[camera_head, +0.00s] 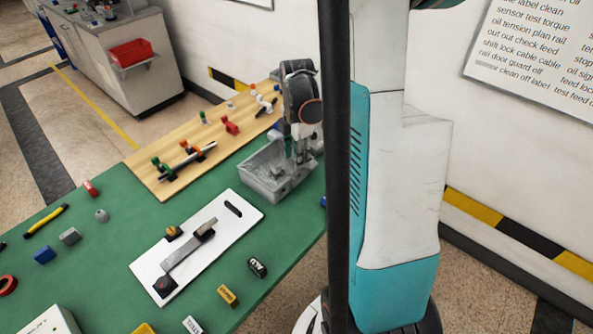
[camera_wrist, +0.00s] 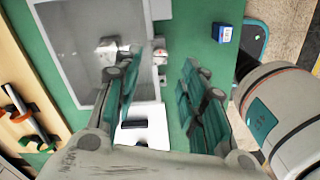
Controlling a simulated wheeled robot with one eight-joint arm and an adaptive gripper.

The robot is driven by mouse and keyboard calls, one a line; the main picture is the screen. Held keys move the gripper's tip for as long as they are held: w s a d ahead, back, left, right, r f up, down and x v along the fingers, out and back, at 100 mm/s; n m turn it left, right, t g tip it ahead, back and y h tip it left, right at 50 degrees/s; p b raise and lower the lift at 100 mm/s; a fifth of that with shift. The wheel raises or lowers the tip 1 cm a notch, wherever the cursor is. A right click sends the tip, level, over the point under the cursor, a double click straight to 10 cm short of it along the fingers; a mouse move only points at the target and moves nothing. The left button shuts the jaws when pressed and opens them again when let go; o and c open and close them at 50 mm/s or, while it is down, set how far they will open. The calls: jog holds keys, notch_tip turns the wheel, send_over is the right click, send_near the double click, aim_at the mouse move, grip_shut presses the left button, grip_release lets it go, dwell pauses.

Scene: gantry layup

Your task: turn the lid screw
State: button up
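A grey box (camera_head: 270,181) stands on the green table near my arm, and its flat grey top or inside fills the upper left of the wrist view (camera_wrist: 75,55). A silver block-like piece (camera_wrist: 108,50) shows at the box's right side, partly behind my left finger. My gripper (camera_head: 301,157) is over the box's right end. In the wrist view my gripper (camera_wrist: 163,78) has its fingers apart, with nothing held between them.
A white plate (camera_head: 222,228) with a dark slot and a grey bar lies in front of the box. A wooden board (camera_head: 163,159) with coloured clamps lies behind it. A blue block (camera_wrist: 222,33) stands right of the box. Several small parts lie on the table's left.

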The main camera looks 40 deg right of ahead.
aim_at(297, 173)
notch_tip(297, 173, down, 6)
jog(key=shift+r+b, duration=0.25)
jog(key=shift+b, duration=0.5)
jog(key=shift+c, duration=0.5)
grip_shut()
